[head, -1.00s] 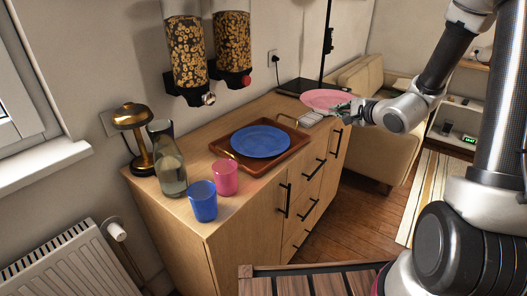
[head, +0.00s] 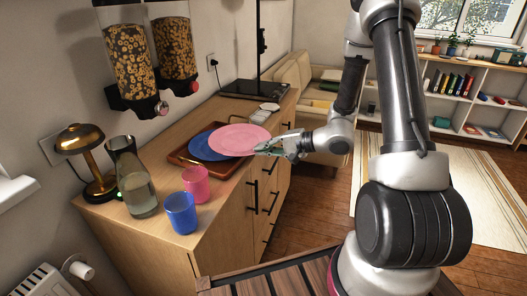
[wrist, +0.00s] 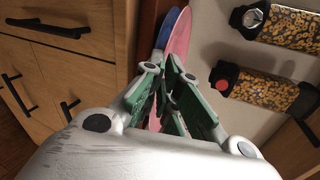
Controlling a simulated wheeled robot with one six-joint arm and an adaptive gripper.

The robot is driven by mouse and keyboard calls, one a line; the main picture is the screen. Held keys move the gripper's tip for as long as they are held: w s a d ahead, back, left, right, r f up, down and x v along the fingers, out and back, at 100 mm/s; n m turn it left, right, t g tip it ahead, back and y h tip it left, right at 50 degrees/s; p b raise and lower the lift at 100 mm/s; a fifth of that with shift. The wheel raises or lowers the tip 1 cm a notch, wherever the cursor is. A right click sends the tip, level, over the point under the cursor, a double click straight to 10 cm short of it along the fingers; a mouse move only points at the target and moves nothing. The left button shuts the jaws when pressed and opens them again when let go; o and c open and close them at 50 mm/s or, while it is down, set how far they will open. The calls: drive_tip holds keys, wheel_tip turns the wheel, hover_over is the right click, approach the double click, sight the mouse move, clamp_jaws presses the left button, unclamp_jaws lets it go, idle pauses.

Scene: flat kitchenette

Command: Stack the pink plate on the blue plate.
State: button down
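The pink plate (head: 240,138) is held by its right edge in my gripper (head: 277,148), over the right part of the blue plate (head: 202,146). The blue plate lies in a brown tray (head: 186,161) on the wooden cabinet. The pink plate hides part of the blue plate, and I cannot tell whether the two touch. In the wrist view, my gripper (wrist: 163,112) is shut on the pink plate (wrist: 181,52), with the blue plate (wrist: 172,27) beside it, partly hidden.
A pink cup (head: 195,184), a blue cup (head: 181,213), a glass carafe (head: 133,180) and a brass lamp (head: 88,160) stand left on the cabinet top (head: 226,192). Two cereal dispensers (head: 128,62) hang on the wall above. A black flat object (head: 254,90) lies at the back.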

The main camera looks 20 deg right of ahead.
drive_tip(key=shift+f, duration=0.5)
drive_tip(key=shift+f, duration=0.2)
drive_tip(key=c, duration=1.6)
unclamp_jaws()
drive_tip(key=shift+c, duration=0.2)
